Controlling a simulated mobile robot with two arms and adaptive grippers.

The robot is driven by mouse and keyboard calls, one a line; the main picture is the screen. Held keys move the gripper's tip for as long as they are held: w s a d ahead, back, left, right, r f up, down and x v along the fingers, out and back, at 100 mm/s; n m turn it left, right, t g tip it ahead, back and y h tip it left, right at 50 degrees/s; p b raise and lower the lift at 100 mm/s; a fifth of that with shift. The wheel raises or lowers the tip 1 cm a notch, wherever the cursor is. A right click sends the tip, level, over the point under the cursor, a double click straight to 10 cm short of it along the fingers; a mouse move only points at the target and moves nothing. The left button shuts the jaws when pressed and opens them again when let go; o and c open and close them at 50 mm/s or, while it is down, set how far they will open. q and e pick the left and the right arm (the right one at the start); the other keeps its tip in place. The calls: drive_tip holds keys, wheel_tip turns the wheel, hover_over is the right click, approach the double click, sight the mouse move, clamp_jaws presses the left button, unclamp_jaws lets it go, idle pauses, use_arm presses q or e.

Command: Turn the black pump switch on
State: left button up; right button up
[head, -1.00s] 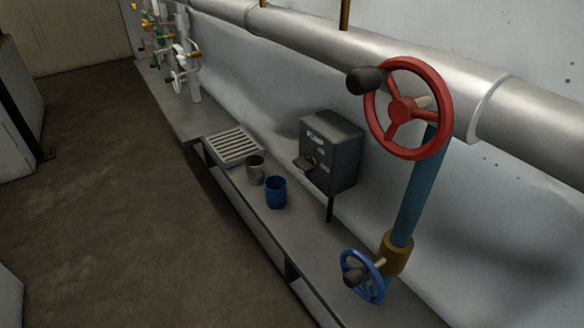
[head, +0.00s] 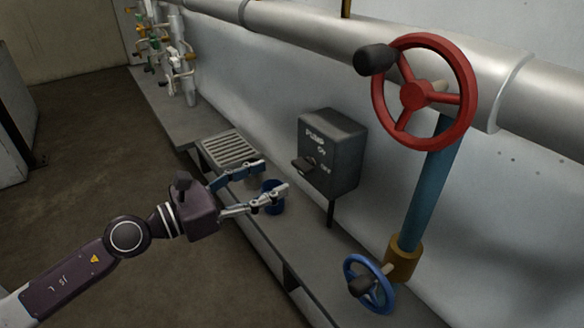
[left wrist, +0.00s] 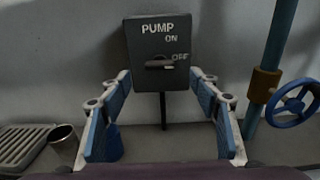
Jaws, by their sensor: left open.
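The dark grey pump box (head: 335,155) stands on a post against the wall, marked PUMP, ON and OFF. Its black switch (head: 303,164) is a short lever on the front face. In the left wrist view the switch (left wrist: 159,64) lies about level, just below and left of the OFF mark. My left gripper (head: 274,177) is open and empty, in front of the box and to its left in the head view, apart from the switch. In the left wrist view its fingers (left wrist: 160,80) spread to either side below the box. My right gripper is not in view.
A blue cup (head: 273,205) shows behind my left fingers, beside a grey cup (left wrist: 64,138) and a grating (head: 229,150) on the ledge. A red handwheel (head: 414,96) on a blue pipe and a blue handwheel (head: 376,296) stand right of the box.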

sight(297, 167)
use_arm(q)
drive_tip(key=p+x, duration=0.3)
drive_tip(key=x, duration=0.3)
drive_tip(key=shift+w+d+r, duration=0.1)
drive_tip(key=shift+w+d, duration=0.4)
drive_tip(key=shift+d, duration=0.1)
drive_tip(key=c, duration=1.2)
drive_tip(key=shift+o, duration=0.2)
